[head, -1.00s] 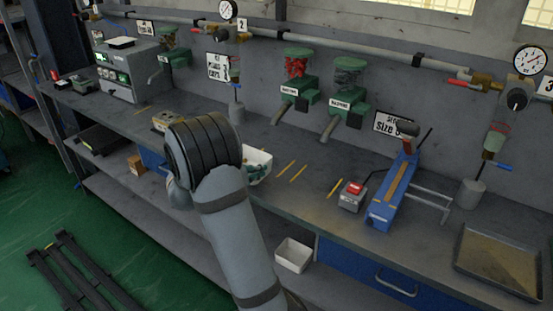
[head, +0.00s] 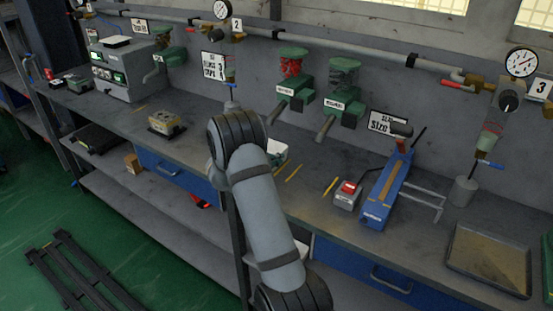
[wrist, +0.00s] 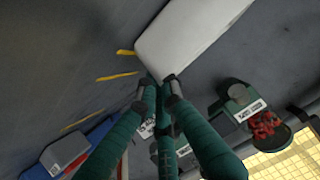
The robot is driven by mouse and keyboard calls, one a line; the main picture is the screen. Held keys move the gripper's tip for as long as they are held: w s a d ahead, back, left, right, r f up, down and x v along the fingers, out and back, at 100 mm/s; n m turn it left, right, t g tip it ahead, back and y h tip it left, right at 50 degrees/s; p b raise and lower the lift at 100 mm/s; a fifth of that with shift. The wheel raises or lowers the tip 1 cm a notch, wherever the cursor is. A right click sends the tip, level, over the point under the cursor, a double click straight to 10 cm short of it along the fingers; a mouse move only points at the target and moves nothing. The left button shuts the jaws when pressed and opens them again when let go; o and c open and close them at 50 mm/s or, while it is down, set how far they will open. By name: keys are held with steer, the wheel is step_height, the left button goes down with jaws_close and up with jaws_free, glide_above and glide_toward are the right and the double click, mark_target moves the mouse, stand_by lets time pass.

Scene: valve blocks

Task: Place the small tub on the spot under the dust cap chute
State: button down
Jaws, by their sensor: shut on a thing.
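The white small tub (head: 278,150) shows in the head view behind my arm, near the bench below the two green chutes. In the wrist view the tub (wrist: 190,38) is large and pale. My gripper (wrist: 157,92) is shut on its rim; the head view hides most of the grip. Whether the tub touches the bench is unclear. The red-filled dispenser (head: 294,85), apparently the dust cap chute, is on the wall behind the tub; its label is too small to read surely. It also shows in the wrist view (wrist: 240,108). Yellow marks (head: 293,172) lie on the bench right of the tub.
A red-button box (head: 347,194) and a blue lever tool (head: 387,190) stand to the right. A valve block (head: 166,123) sits left. Bench between has free room.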

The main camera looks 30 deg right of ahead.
steer(key=shift+f, duration=0.1)
steer(key=c, duration=1.9)
jaws_free()
steer(key=shift+c, duration=0.2)
steer(key=shift+s+a+r, duration=0.1)
steer(key=shift+a+r, duration=0.15)
steer(key=v, duration=1.1)
steer(key=shift+s+a+b, duration=0.15)
steer(key=shift+a+b, duration=0.05)
steer(key=shift+b, duration=0.1)
steer(key=shift+r, duration=0.15)
